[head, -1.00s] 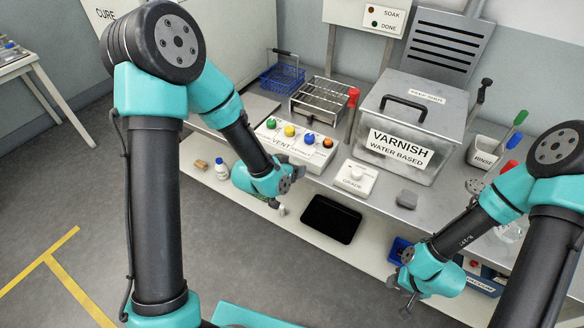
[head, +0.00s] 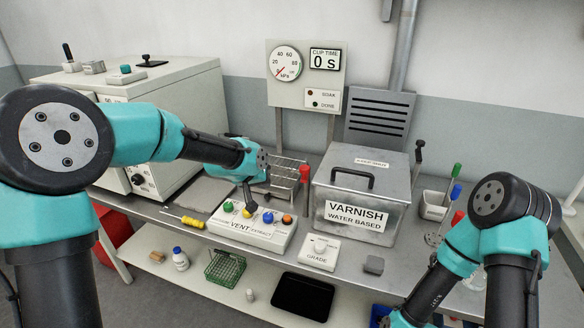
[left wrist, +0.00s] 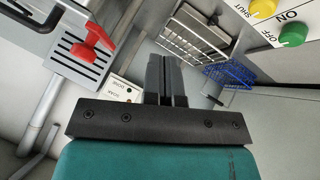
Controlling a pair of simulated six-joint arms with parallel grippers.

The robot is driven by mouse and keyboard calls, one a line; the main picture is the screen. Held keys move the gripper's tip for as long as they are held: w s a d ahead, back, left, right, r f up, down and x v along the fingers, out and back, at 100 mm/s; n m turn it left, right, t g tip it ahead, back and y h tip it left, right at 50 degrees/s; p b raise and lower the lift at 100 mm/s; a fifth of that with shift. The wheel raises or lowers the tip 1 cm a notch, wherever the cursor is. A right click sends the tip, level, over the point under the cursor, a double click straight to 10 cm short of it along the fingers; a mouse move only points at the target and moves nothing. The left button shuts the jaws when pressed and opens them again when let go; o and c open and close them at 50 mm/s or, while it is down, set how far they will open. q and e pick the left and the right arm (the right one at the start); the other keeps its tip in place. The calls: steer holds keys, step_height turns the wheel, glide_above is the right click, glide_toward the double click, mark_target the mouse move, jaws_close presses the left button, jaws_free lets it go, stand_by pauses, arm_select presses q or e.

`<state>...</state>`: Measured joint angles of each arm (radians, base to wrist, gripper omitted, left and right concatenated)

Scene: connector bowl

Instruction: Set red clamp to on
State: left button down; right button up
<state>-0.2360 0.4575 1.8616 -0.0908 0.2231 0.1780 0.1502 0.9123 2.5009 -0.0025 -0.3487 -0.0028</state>
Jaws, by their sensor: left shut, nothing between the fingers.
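The red clamp (head: 305,173) stands upright on the bench, beside the wire rack and left of the varnish tank. Its red handle also shows at the upper left of the left wrist view (left wrist: 92,45). My left gripper (head: 249,205) hangs over the vent panel with its coloured knobs, left of the clamp and apart from it. In the left wrist view its two fingers (left wrist: 167,72) are together with nothing between them. My right arm is at the lower right of the head view, and its fingers are out of frame.
The wire rack (head: 288,168) is just behind my left wrist. The vent panel (head: 240,232) lies beneath it. The varnish tank (head: 358,196) stands right of the clamp. A grade dial box (head: 318,256) sits in front. A yellow screwdriver (head: 187,220) lies to the left.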

mark_target(306, 170)
arm_select(q)
step_height(306, 170, up, 11)
steer(key=n+g, duration=0.1)
steer(key=shift+s+g, duration=0.2)
steer(key=shift+g, duration=0.1)
steer(key=shift+f, duration=0.15)
steer(key=w+d+f, duration=0.5)
steer(key=d+f, duration=0.3)
steer(key=shift+d, duration=0.2)
stand_by(0.4)
